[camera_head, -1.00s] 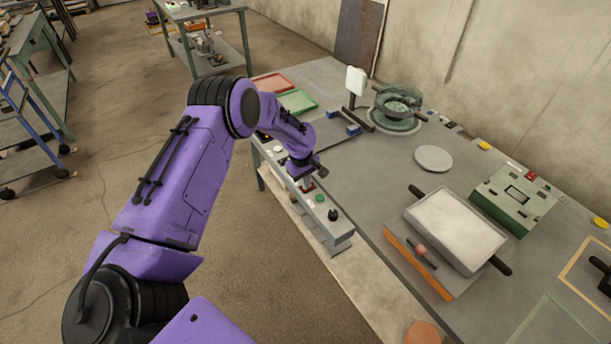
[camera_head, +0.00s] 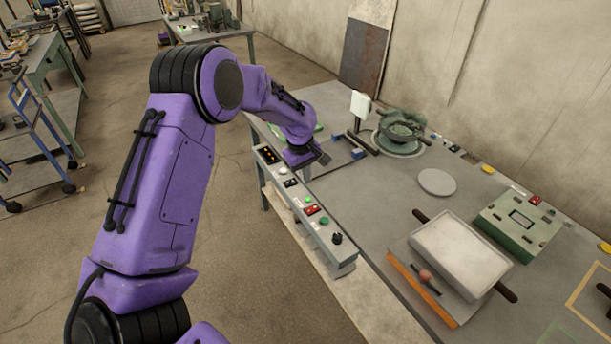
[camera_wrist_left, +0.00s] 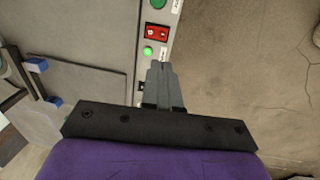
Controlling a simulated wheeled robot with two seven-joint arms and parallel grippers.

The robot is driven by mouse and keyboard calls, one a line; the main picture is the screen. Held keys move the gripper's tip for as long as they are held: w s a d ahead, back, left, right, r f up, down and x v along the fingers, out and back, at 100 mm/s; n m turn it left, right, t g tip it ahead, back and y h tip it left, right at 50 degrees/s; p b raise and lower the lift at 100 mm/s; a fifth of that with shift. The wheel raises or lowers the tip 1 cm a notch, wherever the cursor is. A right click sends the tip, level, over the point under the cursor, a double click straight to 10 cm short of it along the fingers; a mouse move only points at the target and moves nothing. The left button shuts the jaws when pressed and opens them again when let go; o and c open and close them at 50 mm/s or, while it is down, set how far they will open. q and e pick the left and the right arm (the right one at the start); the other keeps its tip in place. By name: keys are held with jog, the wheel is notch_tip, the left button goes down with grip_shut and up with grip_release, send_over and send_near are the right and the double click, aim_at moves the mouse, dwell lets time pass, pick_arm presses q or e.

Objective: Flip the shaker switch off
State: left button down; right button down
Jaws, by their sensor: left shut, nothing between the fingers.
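The grey control panel (camera_head: 262,171) runs along the table's front edge. It carries a red rocker switch (camera_head: 312,210) with a green lamp (camera_head: 308,200) beside it; the lamp looks lit. In the left wrist view the red switch (camera_wrist_left: 157,33) and the bright green lamp (camera_wrist_left: 148,50) lie just beyond my fingertips. I cannot read the labels or tell which way the rocker is tipped. My left gripper (camera_head: 322,157) is shut and empty, and appears apart from the switch; it also shows in the left wrist view (camera_wrist_left: 160,66). My right gripper is out of view.
The panel also has a green button (camera_head: 324,220), a black knob (camera_head: 337,238) and a white button (camera_head: 283,170). A white-filled tray (camera_head: 460,250), a green box (camera_head: 520,222) and a bowl device (camera_head: 402,130) stand on the table. Bare tabletop lies between panel and tray.

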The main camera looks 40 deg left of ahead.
pick_arm(q)
jog(key=shift+m, duration=0.7)
jog(key=s+d+f, duration=0.1)
jog(key=f, duration=0.3)
jog(key=s+d+f+b, duration=0.1)
jog(key=s+d+f, duration=0.1)
jog(key=f, duration=0.2)
jog(key=s+d+f+b, duration=0.1)
jog(key=s+f, duration=0.1)
jog(key=f, duration=0.3)
jog(key=shift+d, duration=0.4)
jog(key=s+d+f+m+t+y+b, duration=0.1)
jog(key=s+d+f+m+b, duration=0.2)
jog(key=s+f, duration=0.8)
jog(key=s+f+m+y+b, duration=0.1)
jog(key=s+f+b, duration=0.1)
jog(key=s, duration=0.7)
jog(key=s+f+m+t+y+b, duration=0.1)
jog(key=s+f+y+b, duration=0.1)
jog(key=s, duration=0.8)
jog(key=shift+s+d+f, duration=0.15)
jog(key=shift+d+f, duration=0.3)
jog(key=shift+f, duration=0.4)
